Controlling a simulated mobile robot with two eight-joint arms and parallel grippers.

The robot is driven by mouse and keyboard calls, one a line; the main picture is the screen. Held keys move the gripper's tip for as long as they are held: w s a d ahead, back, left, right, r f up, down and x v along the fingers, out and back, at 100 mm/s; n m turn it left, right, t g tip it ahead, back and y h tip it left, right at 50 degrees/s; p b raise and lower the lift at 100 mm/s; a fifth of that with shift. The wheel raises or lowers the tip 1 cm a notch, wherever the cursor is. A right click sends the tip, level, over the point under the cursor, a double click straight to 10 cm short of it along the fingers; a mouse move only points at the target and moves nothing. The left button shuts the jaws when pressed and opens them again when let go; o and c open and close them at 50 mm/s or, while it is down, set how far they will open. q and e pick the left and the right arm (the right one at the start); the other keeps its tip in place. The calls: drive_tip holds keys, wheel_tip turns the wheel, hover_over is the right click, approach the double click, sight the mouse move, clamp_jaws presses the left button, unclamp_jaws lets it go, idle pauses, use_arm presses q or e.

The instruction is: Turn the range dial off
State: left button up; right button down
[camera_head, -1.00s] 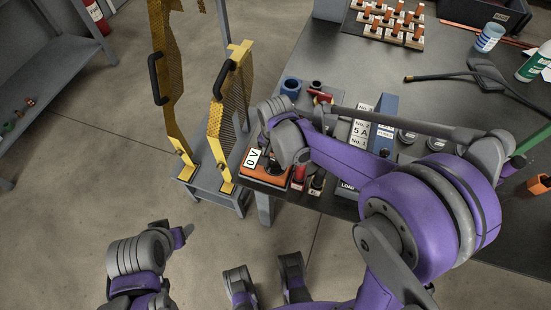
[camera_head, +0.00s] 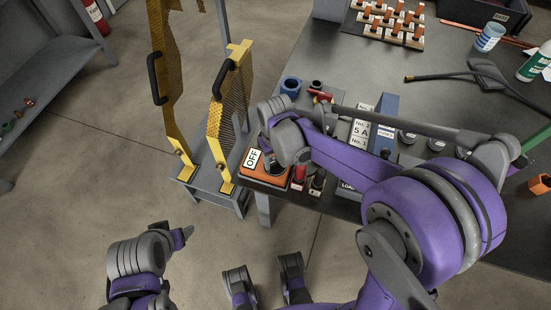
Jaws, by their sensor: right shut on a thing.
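An orange meter (camera_head: 264,178) sits at the near left corner of the dark workbench. Its white display (camera_head: 252,160) reads "OFF". The range dial is mostly hidden under my right gripper; only a dark part shows beside the gripper. My right gripper (camera_head: 277,163) comes down over the meter from above and is shut on the dial. Its fingertips are mostly hidden by my own wrist.
Red and black plugs (camera_head: 299,176) stand just right of the meter. Yellow mesh guards (camera_head: 229,110) with black handles stand close at left. Open floor lies in front.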

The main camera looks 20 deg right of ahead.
sight(275, 161)
drive_tip(key=shift+n, duration=1.1)
drive_tip(key=shift+c, duration=1.2)
unclamp_jaws()
wheel_tip(275, 161, up, 11)
drive_tip(key=p, duration=0.2)
drive_tip(key=shift+f, duration=0.1)
